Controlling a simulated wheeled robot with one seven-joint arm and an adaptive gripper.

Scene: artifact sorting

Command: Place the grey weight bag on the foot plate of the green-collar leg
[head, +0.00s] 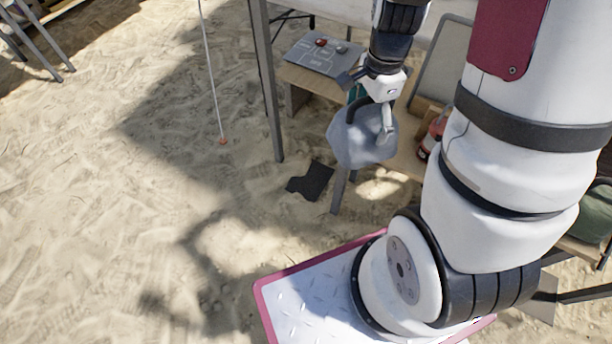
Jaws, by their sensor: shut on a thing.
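The grey weight bag (358,146) hangs in my gripper (371,122), which is shut on its top. The bag is in the air, in front of a table leg (339,191) whose lower end shows below it. A small teal-green patch (353,93), perhaps the green collar, shows just left of my gripper and is mostly hidden. A dark flat plate (311,181) lies on the sand, left of that leg and below the bag. I cannot tell whether the plate joins the leg.
Another grey leg (268,90) stands to the left. A low shelf behind holds a grey board (322,54) with small round pieces. A red container (433,135) sits right of the bag. A line with an orange tip (223,141) reaches the sand. Open sand lies left.

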